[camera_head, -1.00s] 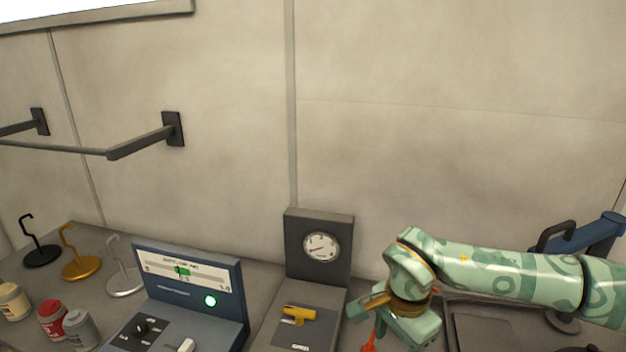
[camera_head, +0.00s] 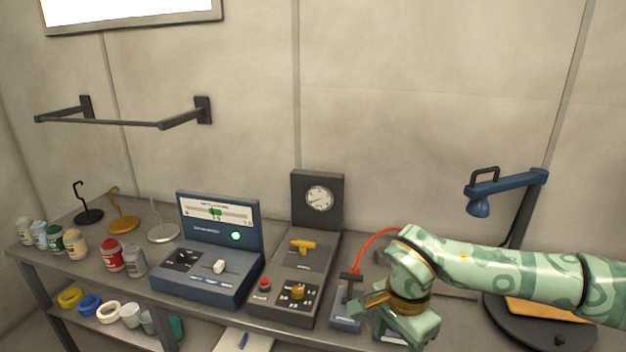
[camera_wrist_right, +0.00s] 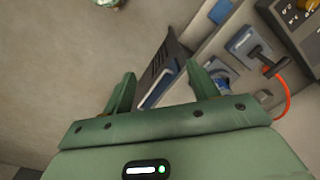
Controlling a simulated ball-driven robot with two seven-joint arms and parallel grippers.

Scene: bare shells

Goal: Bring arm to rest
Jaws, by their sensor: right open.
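My right arm comes in from the right in the head view, patterned in pale and dark green. Its wrist and gripper hang over the front right part of the bench (camera_head: 262,325), and the fingertips are hidden there. In the right wrist view my right gripper (camera_wrist_right: 160,95) shows two green fingers spread apart with nothing between them. Beyond the fingers are the bench edge and the floor (camera_wrist_right: 60,60). My left gripper is not in view.
Beside my right wrist stand a small device with a black T-handle (camera_head: 350,277) and a red cable (camera_head: 372,243). A blue lamp (camera_head: 505,185) stands behind the arm. A gauge panel (camera_head: 318,200), a blue console (camera_head: 207,287) and several jars (camera_head: 112,254) fill the bench leftward.

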